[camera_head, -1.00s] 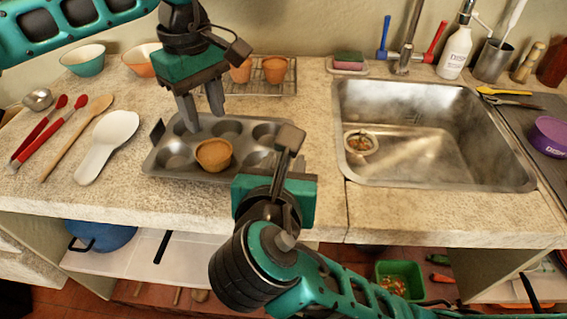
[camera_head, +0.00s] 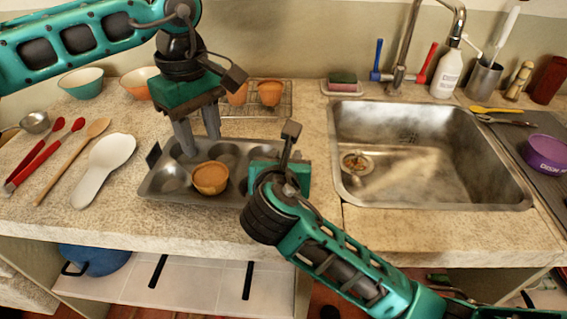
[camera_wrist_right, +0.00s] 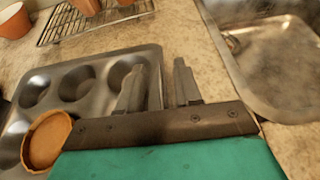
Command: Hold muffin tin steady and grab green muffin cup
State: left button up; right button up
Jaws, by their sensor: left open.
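The grey metal muffin tin (camera_head: 200,201) lies on the counter. A brown-orange muffin cup (camera_head: 211,178) sits in a front well; it also shows in the right wrist view (camera_wrist_right: 47,138). I see no green muffin cup. My left gripper (camera_head: 199,146) is open and empty, fingers pointing down over the tin's back left part, left of and behind the cup. My right gripper (camera_wrist_right: 160,75) is at the tin's right end, its fingers apart on either side of the right rim. In the head view its body hides that end of the tin and its own fingertips.
Orange cups (camera_head: 270,93) stand on a wire rack (camera_head: 262,112) behind the tin. A white spoon rest (camera_head: 104,165), a wooden spoon and red-handled utensils lie to the left. The metal sink (camera_head: 430,204) is to the right. Bowls (camera_head: 80,84) stand at the back left.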

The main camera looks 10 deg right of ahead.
grip_shut()
dwell(0.3)
dwell(0.5)
